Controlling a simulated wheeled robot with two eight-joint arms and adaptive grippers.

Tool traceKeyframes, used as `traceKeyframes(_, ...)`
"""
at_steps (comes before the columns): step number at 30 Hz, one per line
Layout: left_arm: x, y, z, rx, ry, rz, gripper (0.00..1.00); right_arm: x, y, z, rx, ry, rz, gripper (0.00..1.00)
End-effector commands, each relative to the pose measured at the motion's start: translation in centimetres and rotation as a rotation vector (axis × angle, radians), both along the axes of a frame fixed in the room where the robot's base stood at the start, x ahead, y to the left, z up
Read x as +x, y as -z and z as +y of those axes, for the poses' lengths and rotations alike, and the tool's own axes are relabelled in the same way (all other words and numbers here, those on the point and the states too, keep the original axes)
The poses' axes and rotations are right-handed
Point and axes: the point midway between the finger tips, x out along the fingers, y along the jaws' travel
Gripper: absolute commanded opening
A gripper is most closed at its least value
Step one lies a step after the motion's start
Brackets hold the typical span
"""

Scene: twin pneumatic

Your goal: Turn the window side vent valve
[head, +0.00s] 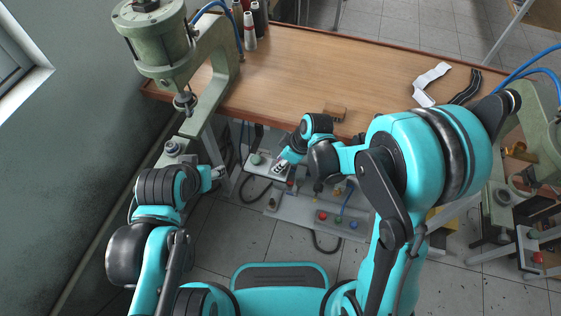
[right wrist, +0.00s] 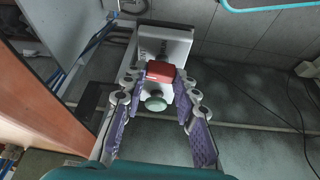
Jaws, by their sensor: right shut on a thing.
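In the right wrist view, my right gripper (right wrist: 159,80) has its purple-padded fingers on either side of a red block-shaped handle (right wrist: 161,70), which I take to be the vent valve's. The handle sits on a pale grey box (right wrist: 174,43), and a green round knob (right wrist: 155,103) shows between the fingers. In the head view, my right gripper (head: 280,166) is at the small box below the table's front edge, and it hides the handle. My left gripper (head: 218,172) is to the left, apart from this box; its fingers are too small to read.
A wooden table (head: 310,75) spans the back. A green press (head: 165,45) stands at the left by the window, another machine (head: 545,120) at the right. A lower panel (head: 325,215) with coloured buttons and hoses lies below the table. Cables hang near the box.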

Motion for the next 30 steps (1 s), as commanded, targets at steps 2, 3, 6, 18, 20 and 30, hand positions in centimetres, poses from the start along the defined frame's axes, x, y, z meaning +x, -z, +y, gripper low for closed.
traceKeyframes(2, 0.0, 0.2, 0.0, 0.000, 0.000, 0.000, 0.50, -0.1, 0.1, 0.0, 0.000, 0.050, -0.001, 0.00)
traceKeyframes(3, 0.0, 0.3, 0.0, 0.000, 0.000, 0.000, 0.50, -0.1, 0.1, 0.0, 0.000, 0.082, -0.001, 0.00)
traceKeyframes(6, 0.0, 0.5, 0.0, 0.000, 0.000, 0.000, 0.50, -0.2, 0.1, 0.1, -0.001, 0.166, -0.001, 0.00)
traceKeyframes(18, 0.0, 1.4, 0.0, 0.000, 0.000, 0.000, 0.50, -0.3, 0.1, 0.3, -0.002, 0.544, -0.003, 0.00)
traceKeyframes(20, 0.0, 1.5, 0.0, 0.000, 0.000, 0.000, 0.50, -0.3, 0.1, 0.3, 0.000, 0.600, -0.003, 0.00)
traceKeyframes(30, 0.0, 2.0, 0.0, 0.000, 0.000, 0.000, 0.50, -0.4, 0.1, 0.5, -0.002, 0.922, -0.003, 0.00)
